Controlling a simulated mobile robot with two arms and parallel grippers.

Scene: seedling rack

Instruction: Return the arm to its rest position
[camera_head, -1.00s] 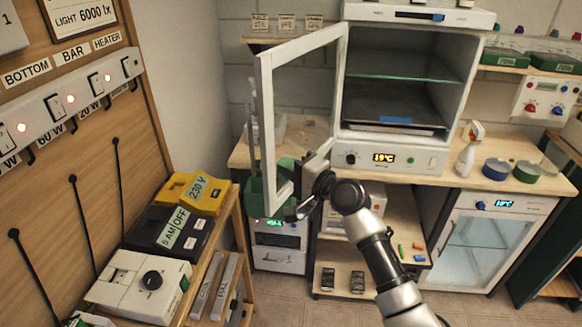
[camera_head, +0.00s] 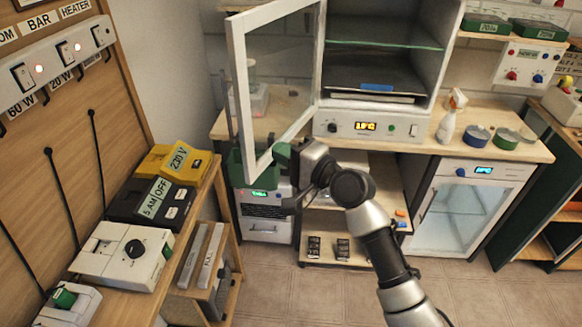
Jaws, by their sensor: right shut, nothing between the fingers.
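My right arm (camera_head: 385,255) comes in from the lower right. Its gripper (camera_head: 291,203) is shut and empty, in front of the open white glass door (camera_head: 238,95) of the incubator cabinet. It looks close to the door's lower right corner; I cannot tell whether they touch. The cabinet (camera_head: 443,50) stands open, with a glass shelf and a dark lower shelf with a blue patch inside. My left gripper is not in view.
A wooden bench (camera_head: 510,152) carries a spray bottle (camera_head: 451,117) and round tins. Below it stand a glass-door fridge (camera_head: 460,212) and a low shelf. At left, a side table holds a yellow box (camera_head: 176,160) and timers. The tiled floor (camera_head: 330,290) is clear.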

